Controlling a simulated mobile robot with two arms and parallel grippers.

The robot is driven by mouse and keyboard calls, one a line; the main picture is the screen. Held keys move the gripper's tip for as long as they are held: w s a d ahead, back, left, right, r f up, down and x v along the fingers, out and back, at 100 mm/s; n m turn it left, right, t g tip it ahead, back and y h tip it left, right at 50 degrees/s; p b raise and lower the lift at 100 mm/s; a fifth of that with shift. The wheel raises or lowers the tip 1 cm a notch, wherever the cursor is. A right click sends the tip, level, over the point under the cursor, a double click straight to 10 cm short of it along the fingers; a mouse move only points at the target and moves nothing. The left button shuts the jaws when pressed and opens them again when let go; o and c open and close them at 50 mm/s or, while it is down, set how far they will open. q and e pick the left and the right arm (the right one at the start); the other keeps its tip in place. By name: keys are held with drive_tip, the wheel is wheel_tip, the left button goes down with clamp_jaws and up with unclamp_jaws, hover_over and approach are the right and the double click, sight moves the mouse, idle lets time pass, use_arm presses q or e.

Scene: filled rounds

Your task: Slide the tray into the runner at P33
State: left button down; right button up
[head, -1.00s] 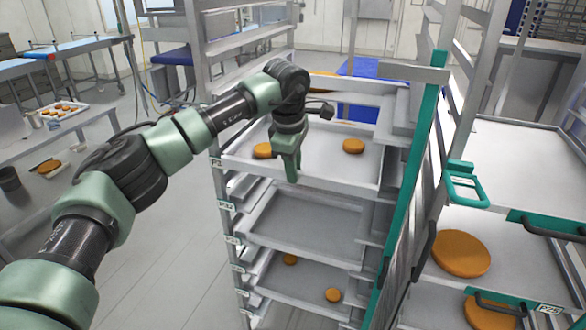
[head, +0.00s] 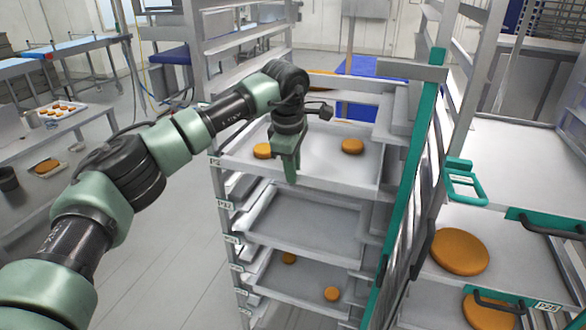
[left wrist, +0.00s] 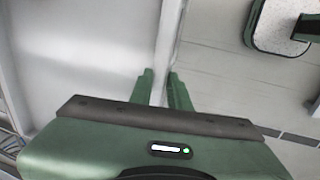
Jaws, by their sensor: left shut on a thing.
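A light grey tray (head: 335,182) bearing two orange-brown rounds, one on the left (head: 262,151) and one on the right (head: 352,146), lies level in the upper part of the near rack. My left gripper (head: 291,178) points down and is shut on the tray's front rim. In the left wrist view its fingers (left wrist: 160,84) straddle the rim, with the tray surface (left wrist: 80,55) to the left. A label (head: 216,161) on the rack post beside the tray is too small to read surely; the one below (head: 224,204) looks like P32. My right gripper is out of view.
An empty tray (head: 262,239) sits below, and a lower tray (head: 305,297) holds two small rounds. A teal upright (head: 405,190) borders the rack on the right. Another rack with large rounds (head: 459,252) and a teal latch (head: 465,185) stands at right.

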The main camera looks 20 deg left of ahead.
use_arm(q)
drive_tip(key=shift+s+b+x, duration=0.25)
drive_tip(key=shift+b+x, duration=0.55)
drive_tip(key=shift+x, duration=0.45)
drive_tip(key=shift+f, duration=0.1)
idle(0.3)
drive_tip(key=c, duration=1.3)
unclamp_jaws()
drive_tip(key=shift+o, duration=0.2)
drive_tip(key=shift+s+f, duration=0.1)
